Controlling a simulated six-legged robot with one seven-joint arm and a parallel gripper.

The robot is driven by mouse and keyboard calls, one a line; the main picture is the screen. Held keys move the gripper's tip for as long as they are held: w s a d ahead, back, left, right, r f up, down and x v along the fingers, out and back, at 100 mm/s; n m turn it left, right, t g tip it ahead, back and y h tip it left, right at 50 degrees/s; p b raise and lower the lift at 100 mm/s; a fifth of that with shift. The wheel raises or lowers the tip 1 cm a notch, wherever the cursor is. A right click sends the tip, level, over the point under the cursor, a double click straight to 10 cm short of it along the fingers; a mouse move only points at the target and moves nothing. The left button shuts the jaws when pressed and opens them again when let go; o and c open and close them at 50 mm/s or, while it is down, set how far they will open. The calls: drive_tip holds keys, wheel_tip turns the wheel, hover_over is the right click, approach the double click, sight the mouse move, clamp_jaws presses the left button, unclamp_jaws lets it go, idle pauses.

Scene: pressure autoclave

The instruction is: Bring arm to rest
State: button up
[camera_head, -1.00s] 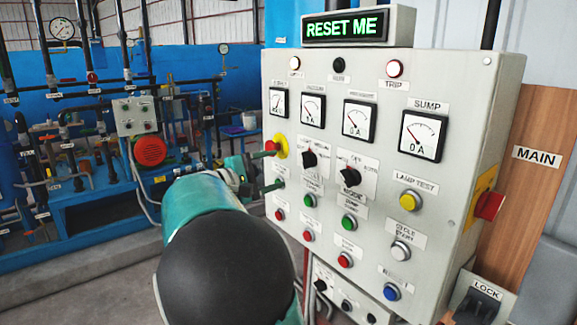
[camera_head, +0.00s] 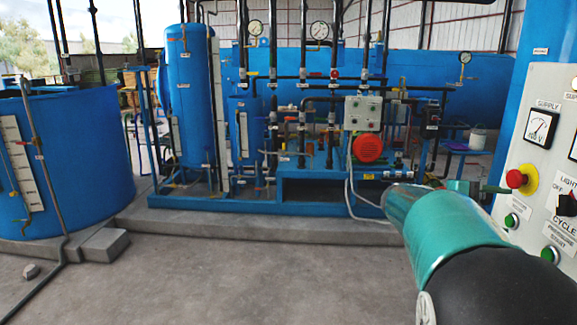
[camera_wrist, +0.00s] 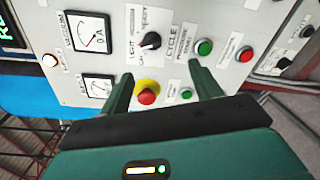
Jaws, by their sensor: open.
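My gripper (camera_head: 490,188) is small there and partly hidden behind my own arm. In the wrist view my gripper (camera_wrist: 160,70) has its two dark green fingers wide apart with nothing between them but the panel face behind. The red mushroom button on a yellow ring (camera_wrist: 147,97) shows between the fingers, close to the left one. The same red button (camera_head: 516,179) is beside the gripper in the head view. Contact with the panel cannot be told.
A blue plant skid with pipes and gauges stands across the floor, with a red motor (camera_head: 368,149) on it. A large blue tank (camera_head: 70,165) is at the left, with a concrete block (camera_head: 104,244) beside it.

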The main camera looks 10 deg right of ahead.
drive_tip(key=s+a+f+t+y, duration=0.3)
drive_tip(key=s+a+f+y, duration=0.2)
drive_tip(key=a, duration=0.6)
drive_tip(key=s+a+f+m+t+y, duration=0.1)
drive_tip(key=s+a+f+t+y, duration=0.2)
drive_tip(key=a, duration=0.9)
drive_tip(key=s+a+f+t+y, duration=0.3)
drive_tip(key=s+a+f+y, duration=0.4)
drive_tip(key=a, duration=0.4)
drive_tip(key=shift+s+a+m+y, duration=0.3)
drive_tip(key=shift+s+m+y, duration=0.15)
drive_tip(key=shift+y, duration=0.45)
drive_tip(key=c, duration=0.6)
drive_tip(key=shift+s, duration=0.15)
